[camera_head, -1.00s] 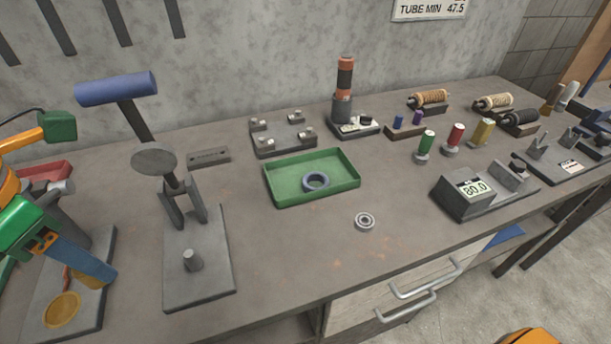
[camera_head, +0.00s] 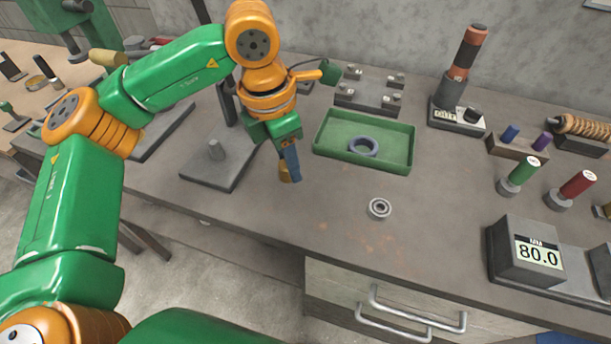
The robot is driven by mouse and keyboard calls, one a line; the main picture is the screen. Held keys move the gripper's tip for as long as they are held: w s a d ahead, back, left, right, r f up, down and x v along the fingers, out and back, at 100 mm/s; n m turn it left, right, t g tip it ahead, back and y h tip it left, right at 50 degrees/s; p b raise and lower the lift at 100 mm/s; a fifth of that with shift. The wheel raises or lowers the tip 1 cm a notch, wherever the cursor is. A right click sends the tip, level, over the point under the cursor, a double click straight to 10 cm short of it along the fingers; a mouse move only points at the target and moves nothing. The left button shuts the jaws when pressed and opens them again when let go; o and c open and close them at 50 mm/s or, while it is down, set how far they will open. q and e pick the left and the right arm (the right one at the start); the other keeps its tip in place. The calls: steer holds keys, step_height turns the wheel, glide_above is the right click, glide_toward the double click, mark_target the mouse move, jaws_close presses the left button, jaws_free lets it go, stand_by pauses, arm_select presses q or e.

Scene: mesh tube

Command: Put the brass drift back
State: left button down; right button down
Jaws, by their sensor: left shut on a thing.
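My left gripper (camera_head: 289,160) hangs fingers-down above the bench, just left of the green tray and right of a grey base plate with a short peg. Its blue fingers are shut on a small brass-coloured piece (camera_head: 285,173), which looks like the brass drift. Only its lower part shows below and beside the fingers; the rest is hidden by them. It looks clear of the bench, but its height is hard to tell. My right gripper is not in view.
The green tray (camera_head: 335,157) holds a dark ring (camera_head: 363,146). A small bearing (camera_head: 379,209) lies on the bench in front of it. A gauge reading 80.0 (camera_head: 528,250) is at right.

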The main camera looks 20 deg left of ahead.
mark_target(305, 191)
arm_select(q)
steer(key=f, duration=0.1)
steer(key=d+f+p, duration=0.1)
steer(key=f, duration=0.1)
steer(key=w+d+f, duration=0.1)
steer(key=f, duration=0.1)
steer(key=shift+p, duration=0.35)
steer(key=shift+f, duration=0.4)
steer(key=shift+f, duration=0.15)
steer(key=c, duration=0.5)
jaws_free()
steer(key=shift+c, duration=0.2)
